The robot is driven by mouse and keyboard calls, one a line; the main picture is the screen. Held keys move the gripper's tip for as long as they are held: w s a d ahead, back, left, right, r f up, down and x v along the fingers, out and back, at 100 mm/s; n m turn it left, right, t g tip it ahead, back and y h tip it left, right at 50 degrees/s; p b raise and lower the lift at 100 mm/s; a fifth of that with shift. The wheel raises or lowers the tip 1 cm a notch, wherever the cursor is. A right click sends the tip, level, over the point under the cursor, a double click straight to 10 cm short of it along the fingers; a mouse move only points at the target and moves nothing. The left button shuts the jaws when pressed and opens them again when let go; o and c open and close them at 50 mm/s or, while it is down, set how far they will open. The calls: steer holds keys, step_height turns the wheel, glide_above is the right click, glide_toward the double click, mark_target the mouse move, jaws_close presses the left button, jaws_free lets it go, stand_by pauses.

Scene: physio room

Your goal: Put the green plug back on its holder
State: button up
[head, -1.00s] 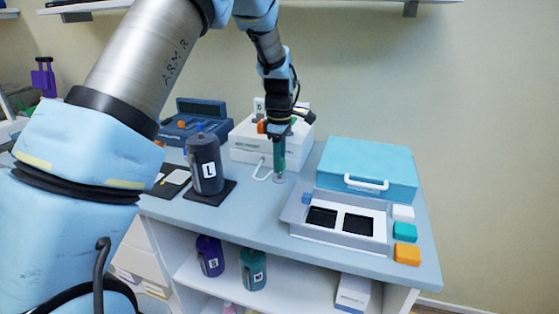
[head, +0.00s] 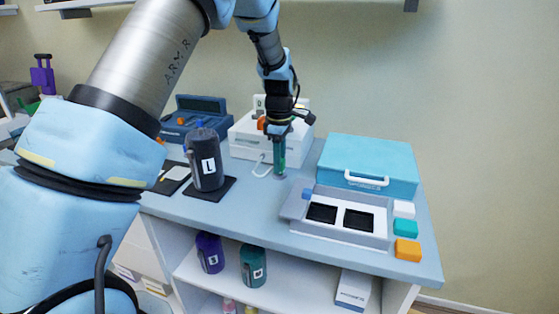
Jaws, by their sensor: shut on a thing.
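My gripper (head: 278,132) is at the back middle of the bench, in front of a white box-shaped device (head: 240,140). It points down and is shut on the green plug (head: 279,155), a slim upright green piece. The plug's lower end is close to the bench top around a small pale round spot; I cannot tell whether it touches it. A white cable loop (head: 262,168) lies just left of the plug. An orange part (head: 261,123) shows beside my gripper. The plug's top is hidden by the jaws, and I cannot clearly make out the holder.
A dark bottle marked L (head: 206,162) stands on a black mat (head: 222,188) to the left. A grey tray (head: 296,208) and a turquoise case (head: 370,160) are on the right. Coloured blocks (head: 407,250) line the right edge. Bottles (head: 253,266) stand on the shelf below.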

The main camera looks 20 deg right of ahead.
steer(key=shift+f, duration=0.4)
stand_by(0.4)
steer(key=o, duration=1.5)
steer(key=shift+o, duration=0.2)
steer(key=shift+r, duration=0.1)
steer(key=shift+r+p, duration=2.6)
steer(key=shift+r, duration=0.95)
steer(key=shift+f, duration=0.1)
